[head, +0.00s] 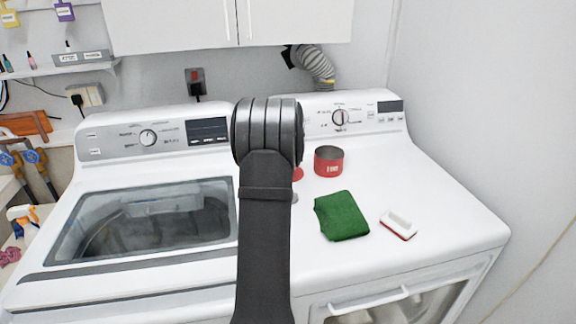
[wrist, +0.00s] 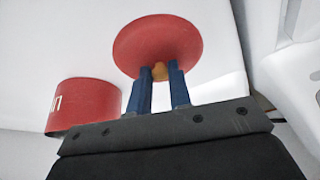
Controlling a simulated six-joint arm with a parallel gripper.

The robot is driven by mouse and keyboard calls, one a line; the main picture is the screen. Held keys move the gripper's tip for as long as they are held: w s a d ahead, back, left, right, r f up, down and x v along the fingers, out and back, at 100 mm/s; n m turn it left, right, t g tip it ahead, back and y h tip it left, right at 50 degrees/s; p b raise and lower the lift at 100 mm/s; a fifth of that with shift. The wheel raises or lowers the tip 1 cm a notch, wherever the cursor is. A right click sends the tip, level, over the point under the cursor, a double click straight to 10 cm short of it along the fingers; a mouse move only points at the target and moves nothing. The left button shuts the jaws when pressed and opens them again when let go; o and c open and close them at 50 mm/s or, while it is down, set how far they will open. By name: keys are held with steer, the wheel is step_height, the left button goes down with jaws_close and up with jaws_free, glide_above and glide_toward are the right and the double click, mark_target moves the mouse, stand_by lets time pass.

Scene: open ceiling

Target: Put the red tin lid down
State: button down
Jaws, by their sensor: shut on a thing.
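The red lid (wrist: 157,42) is round and shows in the wrist view with a yellowish knob at its near side. My gripper (wrist: 160,72), with blue fingers, is shut on that knob. In the head view my arm hides the gripper and most of the lid; only a bit of the lid's red edge (head: 298,174) shows right of my arm. The red tin (head: 328,162) stands open-topped on the right machine, just right of the lid. It also shows in the wrist view (wrist: 84,104), left of my fingers. I cannot tell whether the lid touches the machine top.
A folded green cloth (head: 342,215) and a white brush with red bristles (head: 398,225) lie on the right machine's white top (head: 440,205). The control panel (head: 355,117) rises behind. Clear white surface lies right of the tin and around the brush.

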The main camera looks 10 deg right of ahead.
steer(key=c, duration=1.3)
jaws_free()
steer(key=shift+f, duration=0.15)
steer(key=v, duration=1.2)
steer(key=x, duration=1.1)
steer(key=shift+w+f, duration=0.1)
steer(key=shift+f, duration=0.2)
steer(key=shift+w+d+r, duration=0.1)
steer(key=shift+r, duration=1.8)
